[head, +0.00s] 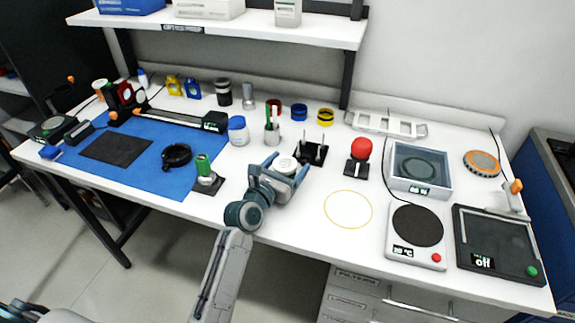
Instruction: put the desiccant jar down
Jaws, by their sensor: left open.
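My left gripper (287,168) is open over the front middle of the white bench (310,228). Its two blue-grey fingers stand on either side of a small round thing with a white top (286,164), probably the desiccant jar. The gripper hides most of its body, so I cannot tell whether the fingers touch it or whether it stands on the bench. A white jar with blue on it (238,130) stands further back to the left, apart from the gripper.
A yellow ring outline (348,209) marks bare bench to the right. Close behind the gripper are a black stand with pins (312,152) and a pen cup (271,133). A red-knobbed device (359,160) and a hotplate (417,226) stand to the right, a blue mat (150,180) to the left.

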